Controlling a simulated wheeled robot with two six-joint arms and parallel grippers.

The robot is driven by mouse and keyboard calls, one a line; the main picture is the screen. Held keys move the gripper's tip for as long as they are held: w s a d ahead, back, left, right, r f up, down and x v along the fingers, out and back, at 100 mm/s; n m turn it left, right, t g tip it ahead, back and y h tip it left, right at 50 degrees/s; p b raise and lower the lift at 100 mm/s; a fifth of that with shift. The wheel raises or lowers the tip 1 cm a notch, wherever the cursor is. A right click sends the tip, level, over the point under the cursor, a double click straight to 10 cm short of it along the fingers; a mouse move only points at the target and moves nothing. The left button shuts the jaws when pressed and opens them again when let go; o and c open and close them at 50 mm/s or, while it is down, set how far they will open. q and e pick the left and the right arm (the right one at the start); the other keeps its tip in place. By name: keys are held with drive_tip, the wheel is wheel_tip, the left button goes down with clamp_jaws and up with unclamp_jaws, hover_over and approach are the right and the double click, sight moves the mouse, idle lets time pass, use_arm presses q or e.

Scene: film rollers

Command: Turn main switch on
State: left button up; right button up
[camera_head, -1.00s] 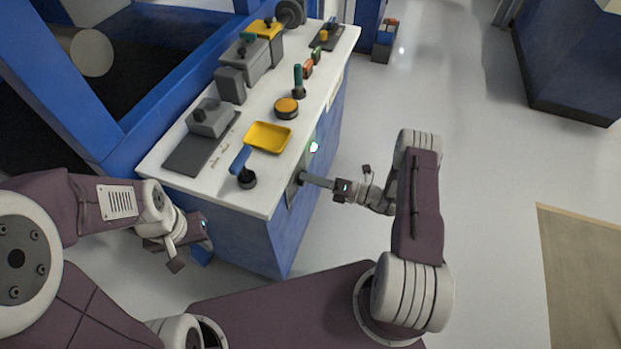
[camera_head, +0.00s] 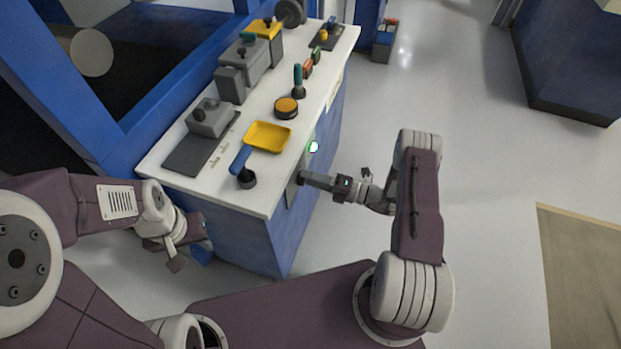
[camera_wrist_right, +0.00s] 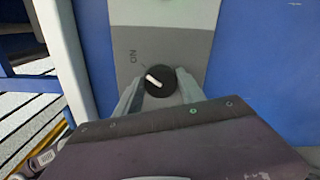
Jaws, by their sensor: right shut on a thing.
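The main switch is a round black knob (camera_wrist_right: 160,80) with a white pointer bar, on a grey panel (camera_wrist_right: 180,42) marked "ON". In the right wrist view the pointer slants to the upper left, towards the "ON" lettering. My right gripper (camera_wrist_right: 158,88) has one finger on each side of the knob and is shut on it. In the head view my right gripper (camera_head: 308,178) reaches the side of the blue cabinet, and its fingers hide most of the knob. My left gripper (camera_head: 190,262) hangs at the cabinet's near left side; its jaw opening is unclear.
A white worktop (camera_head: 200,186) carries a yellow tray (camera_head: 268,136), a blue-handled lever (camera_head: 241,160), a round orange-topped button (camera_head: 286,107) and grey boxes. A light (camera_head: 313,147) glows on the cabinet side.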

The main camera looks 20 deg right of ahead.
drive_tip(key=o, duration=1.4)
drive_tip(key=shift+c, duration=0.2)
drive_tip(key=v, duration=0.9)
drive_tip(key=shift+p, duration=0.4)
